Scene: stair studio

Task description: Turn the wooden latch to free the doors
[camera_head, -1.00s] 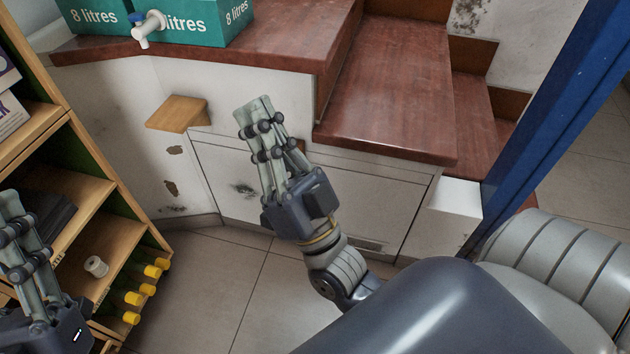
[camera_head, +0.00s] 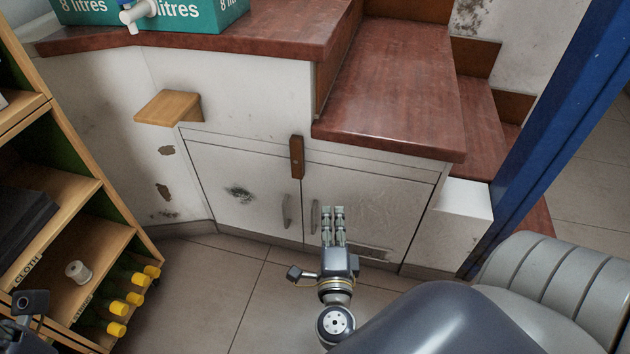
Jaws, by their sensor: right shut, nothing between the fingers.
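The brown wooden latch (camera_head: 297,157) stands upright on the white cupboard front, at the top of the seam between the two doors. Its lower end overlaps the doors' upper edge. The left door (camera_head: 235,185) and the right door (camera_head: 370,207) look closed, each with a grey handle near the seam. My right gripper (camera_head: 333,212) is shut and empty, pointing up in front of the right door, below and right of the latch and apart from it. A part of my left gripper (camera_head: 30,304) shows at the lower left corner; its fingers are not clear.
A wooden ledge (camera_head: 170,107) sticks out of the wall left of the doors. Dark red steps (camera_head: 395,85) rise above the right door. A shelf unit (camera_head: 125,240) with bottles stands at left, a blue post (camera_head: 550,140) at right. The floor before the doors is open.

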